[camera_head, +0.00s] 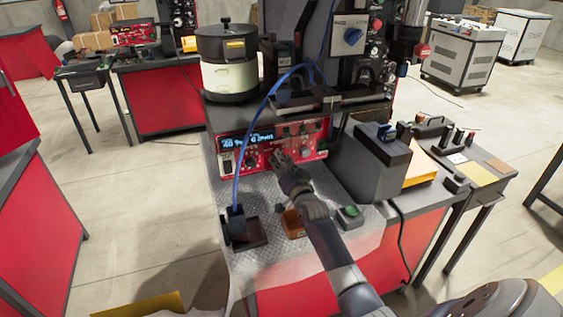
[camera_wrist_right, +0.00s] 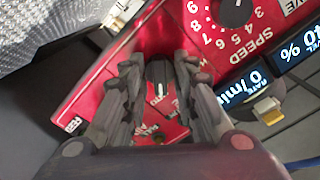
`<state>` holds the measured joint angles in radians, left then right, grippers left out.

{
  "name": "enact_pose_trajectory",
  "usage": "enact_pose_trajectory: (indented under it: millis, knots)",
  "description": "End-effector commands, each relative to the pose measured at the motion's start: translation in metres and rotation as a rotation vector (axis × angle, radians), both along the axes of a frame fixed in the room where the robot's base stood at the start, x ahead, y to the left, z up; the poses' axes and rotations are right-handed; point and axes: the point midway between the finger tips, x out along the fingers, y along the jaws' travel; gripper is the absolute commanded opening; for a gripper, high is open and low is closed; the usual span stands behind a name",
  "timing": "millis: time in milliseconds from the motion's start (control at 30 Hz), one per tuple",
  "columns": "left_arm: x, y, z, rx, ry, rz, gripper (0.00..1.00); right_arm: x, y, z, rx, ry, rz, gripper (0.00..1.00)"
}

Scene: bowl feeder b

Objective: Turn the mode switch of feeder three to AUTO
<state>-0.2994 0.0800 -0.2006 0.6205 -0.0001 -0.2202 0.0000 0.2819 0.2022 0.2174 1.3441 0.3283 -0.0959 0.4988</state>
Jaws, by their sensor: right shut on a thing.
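The red feeder control panel (camera_head: 312,146) is in the middle of the head view, with a blue-lit display and several knobs. My right gripper (camera_head: 280,162) reaches up to its lower edge and covers part of it. In the wrist view, my right gripper (camera_wrist_right: 158,78) has one finger on each side of a small black switch knob (camera_wrist_right: 159,72) with a white pointer line, and is shut on it. Lettering beside the knob is partly covered by the fingers, so I cannot tell which mode it points to. My left gripper is not in view.
A black speed dial (camera_wrist_right: 234,10) and a display (camera_wrist_right: 245,90) are close to the fingers. A blue cable (camera_head: 243,130) hangs past the panel's left part. A bowl feeder (camera_head: 229,75) stands above it. A grey box (camera_head: 372,165) stands to the right.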

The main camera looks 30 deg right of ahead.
Motion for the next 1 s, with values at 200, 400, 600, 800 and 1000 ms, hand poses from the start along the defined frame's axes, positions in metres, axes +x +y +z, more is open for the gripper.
enact_pose_trajectory:
  millis: [200, 400, 600, 800, 1000]
  knots:
    - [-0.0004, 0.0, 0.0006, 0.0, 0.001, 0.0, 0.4, 0.0001, 0.0001, -0.0002, 0.074, -0.018, 0.0, 0.03]
    - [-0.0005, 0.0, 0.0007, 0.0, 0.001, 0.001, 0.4, 0.0001, 0.0, -0.0001, 0.1, -0.024, 0.0, 0.03]
    - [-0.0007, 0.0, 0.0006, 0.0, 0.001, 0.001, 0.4, 0.0001, 0.0, 0.0, 0.103, -0.025, 0.0, 0.03]
    - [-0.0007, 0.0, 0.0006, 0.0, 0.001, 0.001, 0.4, 0.0001, -0.0001, 0.0001, 0.103, -0.026, -0.001, 0.31]
    - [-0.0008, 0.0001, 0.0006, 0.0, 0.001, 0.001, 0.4, 0.0001, -0.0001, 0.0002, 0.102, -0.025, 0.0, 0.32]
